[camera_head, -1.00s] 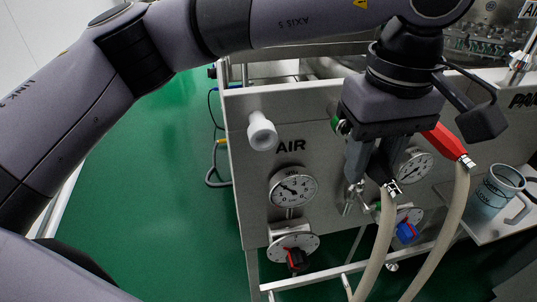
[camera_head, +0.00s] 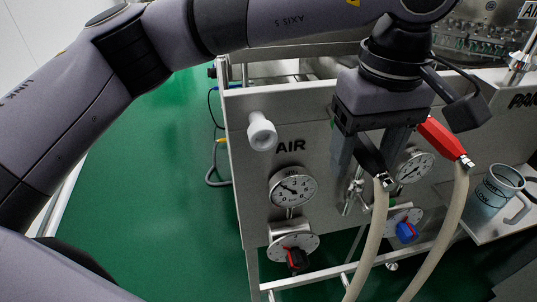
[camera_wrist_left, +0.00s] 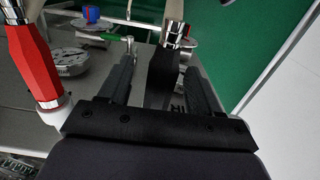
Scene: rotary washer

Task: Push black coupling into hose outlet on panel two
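The black coupling (camera_head: 371,156) points down and outward from beneath my left gripper (camera_head: 364,160), with a metal end and a beige hose (camera_head: 374,235) hanging from it. My left gripper is open. In the left wrist view the black coupling (camera_wrist_left: 161,78) stands between the spread fingers (camera_wrist_left: 160,66), with gaps showing on both sides. The coupling's far end and the hose outlet behind it are hidden, so I cannot tell how deep it sits. Panel two (camera_head: 320,130) is the light metal panel facing me. My right gripper is not in view.
A red coupling (camera_head: 443,139) with another beige hose is at the panel to the right. A white outlet (camera_head: 262,132) projects at the left, above gauges (camera_head: 293,187) and valve handles (camera_head: 297,258). A mug (camera_head: 497,190) stands on a shelf (camera_head: 487,231) at right.

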